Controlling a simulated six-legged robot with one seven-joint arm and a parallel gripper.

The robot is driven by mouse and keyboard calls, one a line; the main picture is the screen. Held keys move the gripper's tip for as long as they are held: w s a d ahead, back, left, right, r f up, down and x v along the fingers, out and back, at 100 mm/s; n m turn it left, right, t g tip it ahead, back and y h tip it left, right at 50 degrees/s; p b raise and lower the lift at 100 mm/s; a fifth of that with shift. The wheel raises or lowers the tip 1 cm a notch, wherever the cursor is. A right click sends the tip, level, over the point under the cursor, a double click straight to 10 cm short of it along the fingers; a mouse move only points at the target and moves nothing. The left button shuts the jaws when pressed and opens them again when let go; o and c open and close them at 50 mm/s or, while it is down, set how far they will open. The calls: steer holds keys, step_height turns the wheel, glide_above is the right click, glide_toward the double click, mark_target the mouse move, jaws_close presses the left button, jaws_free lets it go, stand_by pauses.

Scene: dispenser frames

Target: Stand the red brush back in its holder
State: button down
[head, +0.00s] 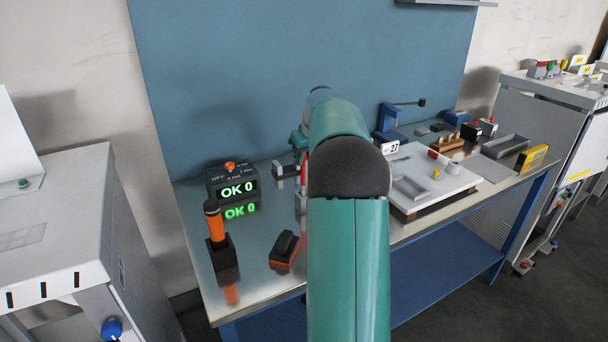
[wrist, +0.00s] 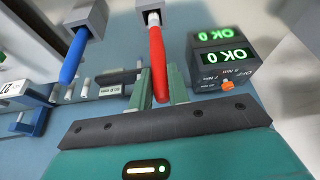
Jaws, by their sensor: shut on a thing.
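The red brush (wrist: 156,62) shows in the wrist view with its handle between the two teal fingers of my gripper (wrist: 160,88), which is shut on it. Its pale end (wrist: 153,18) is at a grey block-shaped holder (wrist: 145,4) at the top edge; I cannot tell how deep it sits in it. A blue brush (wrist: 74,56) stands in a similar grey holder (wrist: 88,16) to the left. In the head view my arm hides most of this; only a narrow red strip (head: 303,172) shows beside it.
A display box reading OK 0 (head: 232,182) stands near the brushes, also in the wrist view (wrist: 222,62). An orange-handled tool (head: 211,222) stands in a black block at front left. A black and orange tool (head: 286,250) lies nearby. A white board (head: 455,182) is at right.

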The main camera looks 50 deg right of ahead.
steer(key=shift+s+f, duration=0.15)
steer(key=shift+f, duration=2)
steer(key=c, duration=1.3)
jaws_free()
steer(key=shift+f, duration=0.1)
steer(key=shift+c, duration=0.2)
